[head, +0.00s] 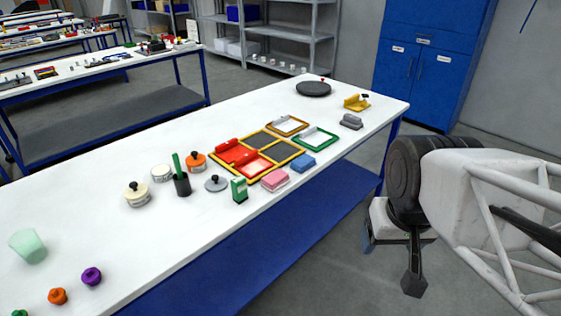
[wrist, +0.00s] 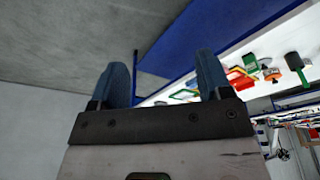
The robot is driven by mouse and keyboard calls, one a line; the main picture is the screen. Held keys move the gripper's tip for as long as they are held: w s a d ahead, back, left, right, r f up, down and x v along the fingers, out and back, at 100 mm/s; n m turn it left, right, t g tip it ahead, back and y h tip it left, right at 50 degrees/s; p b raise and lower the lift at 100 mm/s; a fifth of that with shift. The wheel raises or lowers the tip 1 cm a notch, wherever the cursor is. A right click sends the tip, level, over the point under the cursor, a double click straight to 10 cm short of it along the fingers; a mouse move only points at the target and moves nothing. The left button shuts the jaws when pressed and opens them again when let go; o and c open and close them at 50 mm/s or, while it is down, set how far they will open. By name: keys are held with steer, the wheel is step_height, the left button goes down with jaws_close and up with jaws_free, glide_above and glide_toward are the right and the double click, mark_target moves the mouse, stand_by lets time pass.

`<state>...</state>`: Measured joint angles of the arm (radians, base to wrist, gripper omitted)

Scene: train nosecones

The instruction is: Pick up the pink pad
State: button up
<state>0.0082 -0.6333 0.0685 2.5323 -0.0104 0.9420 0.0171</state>
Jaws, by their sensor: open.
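The pink pad (head: 275,181) lies on the white table (head: 130,255) near its front edge, in the head view. It sits just in front of the yellow-framed tray, between a green-and-white box (head: 239,190) and a blue pad (head: 303,162). My gripper (head: 390,262) hangs off the table's front edge, to the right of the pad and well apart from it. In the wrist view my gripper (wrist: 165,85) is open, its two blue fingers apart with nothing between them. The pink pad cannot be made out clearly in the wrist view.
A yellow-framed tray (head: 236,182) with red parts stands behind the pad. A grey pad (head: 351,121) and a yellow piece (head: 356,102) lie farther right.

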steer(key=shift+o, duration=0.2)
stand_by(0.6)
steer(key=n+g, duration=0.3)
steer(key=n, duration=2.4)
glide_above(276, 175)
steer(key=f, duration=1)
steer(key=s+f, duration=0.1)
steer(key=f, duration=0.5)
steer(key=shift+d, duration=0.3)
steer(key=shift+w+a+f, duration=0.3)
steer(key=shift+w+f, duration=0.15)
steer(key=shift+f, duration=0.1)
